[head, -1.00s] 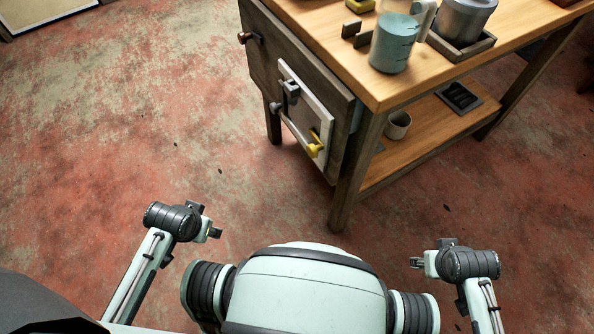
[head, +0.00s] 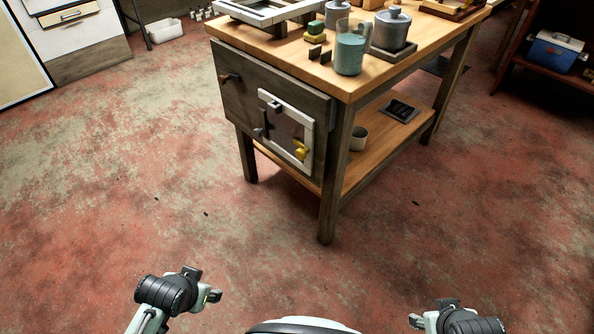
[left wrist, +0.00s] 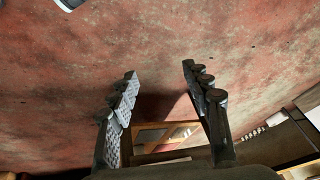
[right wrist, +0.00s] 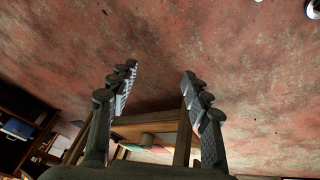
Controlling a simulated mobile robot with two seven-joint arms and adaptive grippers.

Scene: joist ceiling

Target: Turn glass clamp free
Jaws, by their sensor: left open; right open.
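A pale square frame (head: 309,134) with a dark pane sits on the wooden end panel (head: 232,101) of the workbench. A grey clamp piece (head: 274,107) is at its top edge, a dark one (head: 262,132) at its left edge, and a yellow one (head: 301,151) at its lower right. I cannot tell which is the glass clamp. My left gripper (head: 213,296) is open and empty, low in the head view and well short of the bench; its fingers show in the left wrist view (left wrist: 160,75). My right gripper (head: 414,321) is open and empty, farther right; its fingers show in the right wrist view (right wrist: 158,75).
The workbench top (head: 290,49) holds a jug (head: 350,50), a lidded pot (head: 391,30) and a pale frame (head: 268,12). A dark knob (head: 230,78) sticks out of the end panel. A lower shelf (head: 370,140) holds a cup. The red floor before the bench is clear.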

